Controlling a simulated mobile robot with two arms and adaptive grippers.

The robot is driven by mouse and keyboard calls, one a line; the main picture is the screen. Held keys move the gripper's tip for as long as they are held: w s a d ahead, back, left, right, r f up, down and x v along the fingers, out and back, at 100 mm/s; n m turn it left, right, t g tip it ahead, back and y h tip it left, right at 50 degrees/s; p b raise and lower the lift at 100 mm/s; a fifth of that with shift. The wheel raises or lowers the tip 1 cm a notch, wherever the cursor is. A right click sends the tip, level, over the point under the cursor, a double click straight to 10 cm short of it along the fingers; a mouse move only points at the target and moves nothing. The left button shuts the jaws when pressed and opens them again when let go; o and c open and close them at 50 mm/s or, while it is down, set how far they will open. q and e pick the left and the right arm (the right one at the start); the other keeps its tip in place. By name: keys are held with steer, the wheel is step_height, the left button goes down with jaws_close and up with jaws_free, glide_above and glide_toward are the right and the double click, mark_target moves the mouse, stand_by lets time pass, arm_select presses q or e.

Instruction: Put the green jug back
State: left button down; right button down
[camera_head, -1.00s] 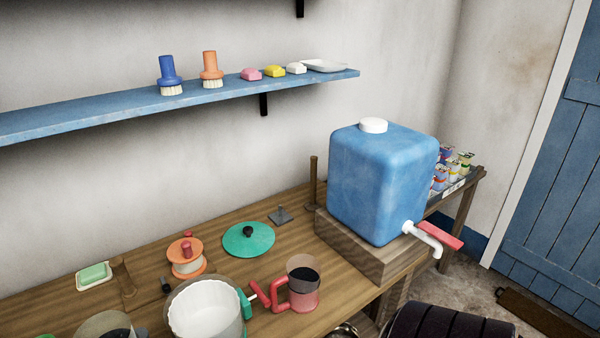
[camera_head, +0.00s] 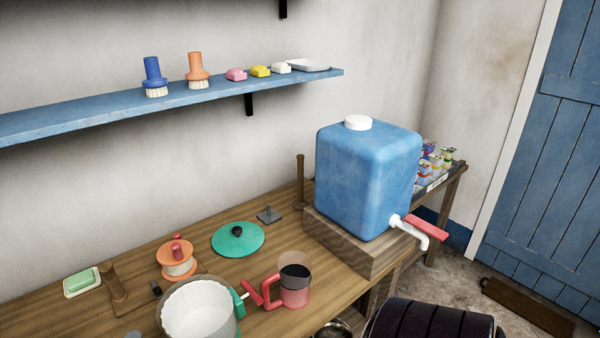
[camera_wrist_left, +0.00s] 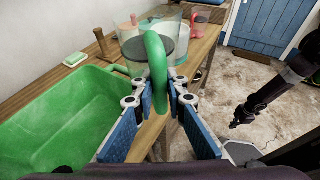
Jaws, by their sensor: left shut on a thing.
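In the left wrist view my left gripper (camera_wrist_left: 165,103) is shut on the green handle of the green jug (camera_wrist_left: 156,75). The handle stands upright between the blue finger pads. Behind it is what looks like the jug's clear body with dark contents, partly hidden by the handle. The jug is above or beside the table edge; I cannot tell if it touches the wood. The head view does not clearly show the jug or my left gripper. A dark arm, apparently my right one, ends in a small gripper (camera_wrist_left: 240,117) over the floor; its jaws are unclear.
A green basin (camera_wrist_left: 30,130) fills the left of the wrist view. A blue shelf (camera_head: 100,108) runs above.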

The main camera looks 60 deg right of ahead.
arm_select(q)
steer(key=s+a+n+t+y, duration=0.2)
steer(key=a+n+t, duration=0.2)
steer(key=a, duration=0.4)
steer(key=shift+s+a+r+t, duration=0.25)
steer(key=shift+s+a+t, duration=0.1)
steer(key=shift+a+t, duration=0.05)
steer(key=shift+w, duration=0.1)
